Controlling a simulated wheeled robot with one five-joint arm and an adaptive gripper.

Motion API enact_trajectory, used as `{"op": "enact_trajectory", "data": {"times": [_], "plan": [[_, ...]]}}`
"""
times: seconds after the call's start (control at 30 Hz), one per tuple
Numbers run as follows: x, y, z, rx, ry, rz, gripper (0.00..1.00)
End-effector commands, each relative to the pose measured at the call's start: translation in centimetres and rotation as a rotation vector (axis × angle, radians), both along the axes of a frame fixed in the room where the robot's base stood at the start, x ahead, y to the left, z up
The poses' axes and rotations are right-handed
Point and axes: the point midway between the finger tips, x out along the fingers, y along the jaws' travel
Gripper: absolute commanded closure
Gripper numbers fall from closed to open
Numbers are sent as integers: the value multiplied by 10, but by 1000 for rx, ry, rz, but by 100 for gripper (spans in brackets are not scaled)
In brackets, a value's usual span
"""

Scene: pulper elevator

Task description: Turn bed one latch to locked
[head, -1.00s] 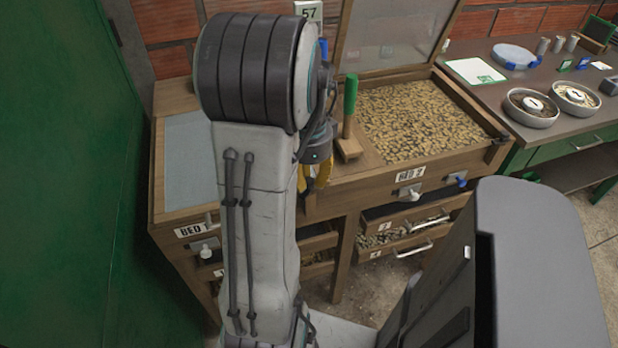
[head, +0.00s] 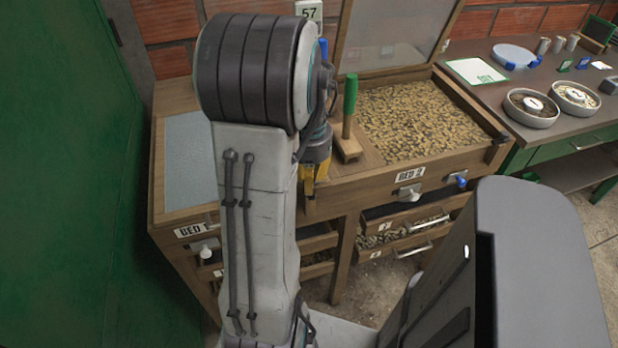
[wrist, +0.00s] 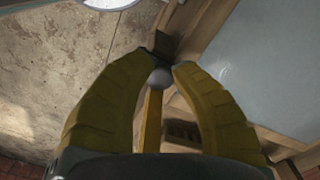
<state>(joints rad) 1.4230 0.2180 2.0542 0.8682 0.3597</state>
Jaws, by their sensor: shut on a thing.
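Bed one is the left wooden bed, with a grey lid panel (head: 190,160) and a "BED 1" label (head: 192,229); part of its front is hidden behind my arm. In the wrist view, a small pale grey round knob (wrist: 159,77) sits between the tips of my yellow gripper (wrist: 164,70), which is shut on it. It appears to be the bed one latch, at the bed's edge beside the grey panel. Its turned position is not clear. In the head view my gripper (head: 308,178) is low at bed one's front right corner, partly hidden by my arm.
Bed 2 (head: 395,180) stands to the right with its lid raised, beans inside and a blue latch knob (head: 462,181). A green-handled wooden tool (head: 349,112) stands between the beds. A green wall (head: 60,180) is close on the left. Drawers (head: 405,240) sit below.

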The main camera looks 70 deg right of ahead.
Motion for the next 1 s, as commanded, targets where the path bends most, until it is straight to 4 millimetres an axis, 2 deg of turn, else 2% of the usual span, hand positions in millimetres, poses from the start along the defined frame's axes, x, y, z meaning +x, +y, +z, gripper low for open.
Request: {"op": "enact_trajectory", "data": {"times": [0.23,0.73,0.77,1.0], "plan": [[0,2,-3,8,1,64,100],[0,2,-3,9,1,78,100],[0,2,-3,9,1,78,75],[0,1,-1,5,1,77,53]]}}
